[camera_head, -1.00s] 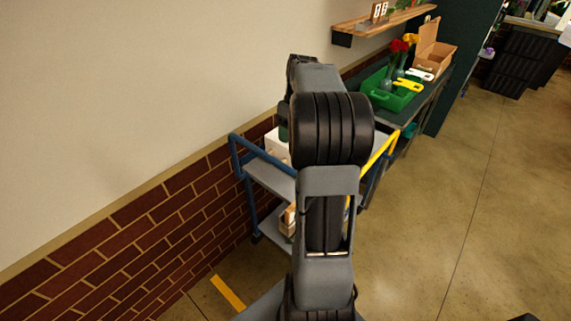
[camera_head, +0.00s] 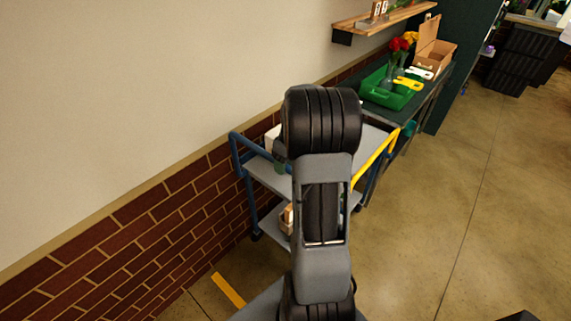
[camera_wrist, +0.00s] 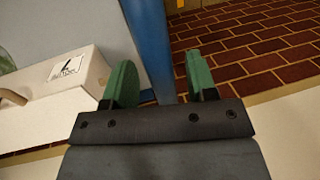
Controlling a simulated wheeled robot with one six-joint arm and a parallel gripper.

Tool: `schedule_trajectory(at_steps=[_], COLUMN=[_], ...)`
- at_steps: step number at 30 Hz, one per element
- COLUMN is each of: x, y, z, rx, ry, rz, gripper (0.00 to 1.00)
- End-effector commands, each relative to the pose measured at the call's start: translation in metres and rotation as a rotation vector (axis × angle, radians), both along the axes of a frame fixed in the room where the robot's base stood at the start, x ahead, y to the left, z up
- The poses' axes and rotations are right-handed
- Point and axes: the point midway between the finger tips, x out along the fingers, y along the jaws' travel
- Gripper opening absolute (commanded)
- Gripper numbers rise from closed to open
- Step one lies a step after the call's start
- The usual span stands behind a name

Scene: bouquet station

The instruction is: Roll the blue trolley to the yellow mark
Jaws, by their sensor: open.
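The blue trolley (camera_head: 240,160) stands against the brick wall, with grey shelves, blue rails at its left end and a yellow rail (camera_head: 375,160) on its right. My arm hides its middle. The yellow mark (camera_head: 228,290) is a strip on the floor in front of the trolley, to the lower left. My gripper (camera_wrist: 158,62) is open. In the wrist view a blue bar of the trolley (camera_wrist: 150,40) passes between its green fingertips; contact cannot be told. In the head view only a bit of the gripper (camera_head: 280,165) shows beside my arm.
A white box (camera_wrist: 50,105) with a label sits on the trolley's top, left of the fingers in the wrist view. A wooden item (camera_head: 286,218) lies on the lower shelf. A table with a green tray (camera_head: 390,95) stands behind. Open floor (camera_head: 430,220) lies right.

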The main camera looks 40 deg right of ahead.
Motion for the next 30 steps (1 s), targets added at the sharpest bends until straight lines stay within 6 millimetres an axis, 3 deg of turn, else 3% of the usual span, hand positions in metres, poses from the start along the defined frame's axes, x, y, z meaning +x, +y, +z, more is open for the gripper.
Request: schedule_trajectory(at_steps=[5, 21, 30], x=[0.0001, 0.0001, 0.0004], y=[0.0000, -0.0001, 0.0003], z=[0.0001, 0.0005, 0.0005], rx=[0.000, 0.000, 0.000], ry=[0.000, 0.000, 0.000], rz=[0.000, 0.000, -0.003], gripper=[0.51, 0.00, 0.00])
